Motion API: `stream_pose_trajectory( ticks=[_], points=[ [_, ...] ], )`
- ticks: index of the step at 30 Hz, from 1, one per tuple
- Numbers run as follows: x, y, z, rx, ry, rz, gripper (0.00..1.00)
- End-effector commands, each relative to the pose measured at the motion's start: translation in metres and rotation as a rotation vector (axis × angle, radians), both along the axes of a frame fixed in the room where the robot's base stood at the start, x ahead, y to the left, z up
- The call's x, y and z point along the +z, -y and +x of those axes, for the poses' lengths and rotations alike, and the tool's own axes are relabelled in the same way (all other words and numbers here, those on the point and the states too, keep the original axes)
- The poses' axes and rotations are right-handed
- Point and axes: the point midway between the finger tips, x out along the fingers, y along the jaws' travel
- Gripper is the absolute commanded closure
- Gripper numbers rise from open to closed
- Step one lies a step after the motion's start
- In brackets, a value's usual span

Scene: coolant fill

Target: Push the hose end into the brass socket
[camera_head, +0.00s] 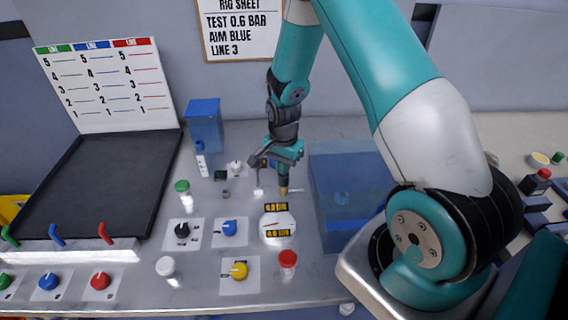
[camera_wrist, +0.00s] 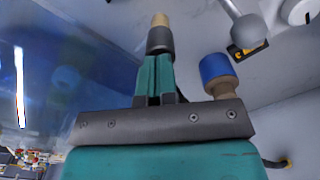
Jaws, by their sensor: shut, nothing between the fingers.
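My gripper (camera_head: 284,180) points down over the metal bench, left of the translucent blue tank. Its fingers (camera_wrist: 156,78) are together in the wrist view, with nothing seen gripped between them. A short tan, brass-coloured piece (camera_head: 283,190) shows just below the fingertips. In the wrist view a tan cylinder with a dark collar (camera_wrist: 160,20) lies in line with the fingertips; whether it touches them I cannot tell. It may be the brass socket. A blue-capped tan piece (camera_wrist: 215,68) stands beside the fingers in the wrist view. I cannot make out the hose end for certain.
The translucent blue tank (camera_head: 335,237) stands right of the gripper. A white round gauge (camera_head: 278,225) sits in front of it. Several knobs, including a blue one (camera_head: 229,228) and a yellow one (camera_head: 238,270), stand on the bench. A black tray (camera_head: 90,190) is at left.

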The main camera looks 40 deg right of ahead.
Motion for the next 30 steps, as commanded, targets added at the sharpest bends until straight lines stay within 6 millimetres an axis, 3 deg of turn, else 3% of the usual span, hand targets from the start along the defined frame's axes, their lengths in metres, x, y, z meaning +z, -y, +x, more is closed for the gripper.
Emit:
stream_pose_trajectory(
  ticks=[21, 30],
  points=[
    [-0.007, 0.000, 0.000, 0.000, 0.000, 0.000, 1.00],
    [0.013, 0.000, 0.000, 0.000, 0.001, 0.000, 1.00]
  ],
)
